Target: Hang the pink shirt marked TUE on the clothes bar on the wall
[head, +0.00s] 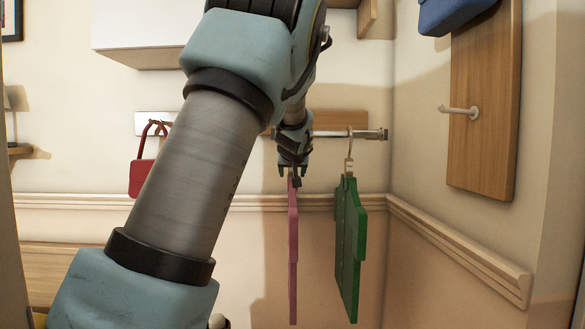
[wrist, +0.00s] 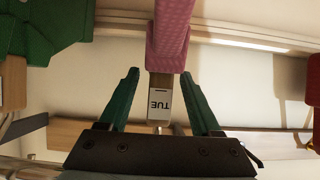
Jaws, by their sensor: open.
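The pink shirt (head: 293,255) hangs upright and is seen nearly edge-on, left of the green shirt. Its tag marked TUE (wrist: 159,103) shows upside down in the wrist view, below the shirt's pink end (wrist: 170,35). My gripper (head: 294,173) is at the shirt's top; it is open, with its green fingers (wrist: 160,74) either side of the tag and gaps on both sides. The metal clothes bar (head: 350,134) runs along the wall behind and above my gripper. My gripper hides the shirt's hook, so I cannot tell whether it rests on the bar.
A green shirt (head: 350,245) hangs from the bar near the corner, close to the right. A red bag (head: 142,177) hangs at left. A wooden panel (head: 484,110) with a peg (head: 458,110) is on the right wall. A white cabinet (head: 135,35) is above left.

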